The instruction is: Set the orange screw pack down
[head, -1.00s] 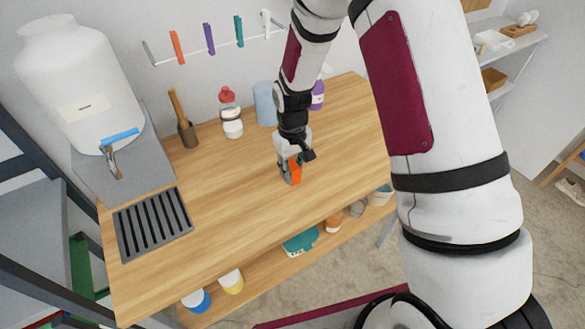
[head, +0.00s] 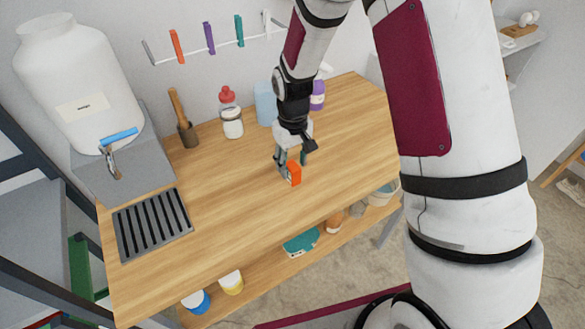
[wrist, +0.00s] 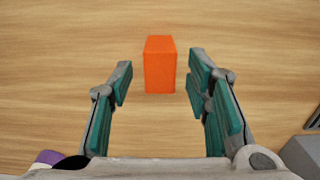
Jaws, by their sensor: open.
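The orange screw pack (head: 294,173) is a small orange box standing upright on the wooden bench top (head: 230,193). In the wrist view the pack (wrist: 160,64) lies just beyond my fingertips, midway between their lines, with clear gaps on both sides. My gripper (head: 290,162) is open and empty, just behind and above the pack in the head view. In the wrist view its teal-padded fingers (wrist: 160,83) are spread wide and touch nothing.
A black slotted grate (head: 152,223) and a large white jug (head: 78,85) are at the left. A wooden-handled tool (head: 183,120), a red-topped bottle (head: 230,112), a blue container (head: 265,103) and a purple bottle (head: 317,95) line the back. The bench's middle is clear.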

